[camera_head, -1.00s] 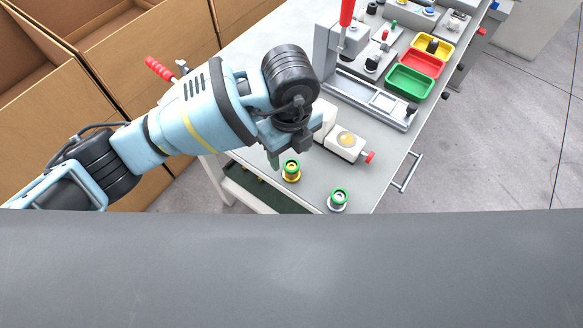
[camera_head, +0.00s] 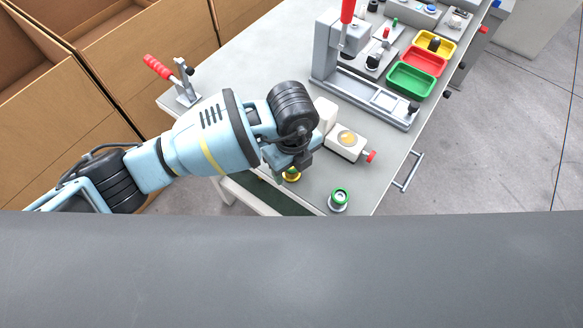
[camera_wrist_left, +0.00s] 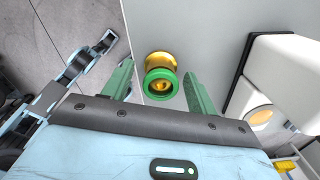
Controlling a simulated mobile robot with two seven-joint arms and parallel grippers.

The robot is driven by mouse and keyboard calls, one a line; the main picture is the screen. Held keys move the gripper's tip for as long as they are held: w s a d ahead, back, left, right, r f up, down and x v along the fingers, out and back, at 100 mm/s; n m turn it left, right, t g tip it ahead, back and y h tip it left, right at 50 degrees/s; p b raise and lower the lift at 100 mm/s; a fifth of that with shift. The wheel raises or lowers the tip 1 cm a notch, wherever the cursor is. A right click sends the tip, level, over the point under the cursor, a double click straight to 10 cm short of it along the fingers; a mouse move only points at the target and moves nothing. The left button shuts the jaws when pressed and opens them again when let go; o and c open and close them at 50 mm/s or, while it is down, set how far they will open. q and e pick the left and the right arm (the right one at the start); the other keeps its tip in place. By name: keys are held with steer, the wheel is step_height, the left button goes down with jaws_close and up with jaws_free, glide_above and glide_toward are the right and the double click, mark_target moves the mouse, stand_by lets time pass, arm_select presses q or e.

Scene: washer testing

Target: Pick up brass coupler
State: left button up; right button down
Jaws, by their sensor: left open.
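The brass coupler (camera_wrist_left: 160,60) is a gold piece with a green ring, upright on the grey table near its front edge. In the head view the brass coupler (camera_head: 292,174) is partly hidden by my left gripper (camera_head: 283,170). In the left wrist view my left gripper (camera_wrist_left: 160,88) is open, with its green fingers apart. The coupler shows between and just beyond the fingertips, and I see no contact. My right gripper is not in view.
A silver coupler with a green ring (camera_head: 339,198) stands to the right. A white box with a round yellow top (camera_head: 347,141) is close by. A grey press (camera_head: 330,55), a red-handled clamp (camera_head: 186,84) and green (camera_head: 410,80), red (camera_head: 425,62) and yellow (camera_head: 433,45) trays stand farther back.

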arm_select(q)
steer(key=shift+r, duration=0.1)
steer(key=c, duration=1.2)
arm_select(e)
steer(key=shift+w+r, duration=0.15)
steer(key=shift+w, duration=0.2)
arm_select(q)
steer(key=shift+r, duration=0.45)
steer(key=r, duration=0.2)
steer(key=shift+s+r, duration=0.3)
steer(key=shift+r, duration=0.1)
steer(key=s, duration=0.5)
steer(key=s+a+r, duration=0.1)
steer(key=s, duration=0.4)
steer(key=s+p, duration=0.1)
steer(key=s, duration=0.4)
steer(key=shift+s+a+r, duration=0.15)
steer(key=shift+a, duration=0.2)
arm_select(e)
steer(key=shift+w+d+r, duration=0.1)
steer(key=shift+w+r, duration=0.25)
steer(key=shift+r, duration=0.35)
